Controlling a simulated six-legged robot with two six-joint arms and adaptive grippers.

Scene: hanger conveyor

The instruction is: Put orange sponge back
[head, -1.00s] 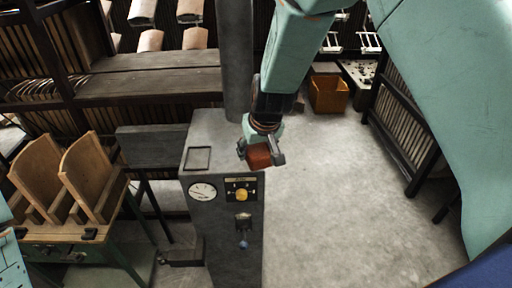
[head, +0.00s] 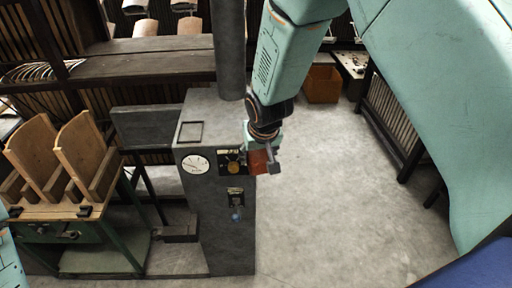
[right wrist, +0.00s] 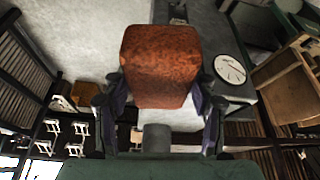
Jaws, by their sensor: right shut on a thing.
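The orange sponge (head: 257,162) is a reddish-orange block held in my right gripper (head: 263,161), beside the front right edge of the grey control cabinet (head: 225,222). In the right wrist view the sponge (right wrist: 160,62) fills the space between the two fingers of my right gripper (right wrist: 160,105), which is shut on it. A dark square outline (head: 190,132) is on the cabinet's top, to the left of the gripper. My left gripper is not in view; only a bit of teal arm shows at the left edge.
A green table (head: 70,232) with wooden pieces stands at left. An orange bin (head: 322,84) stands at the back. The floor (head: 335,190) right of the cabinet is clear.

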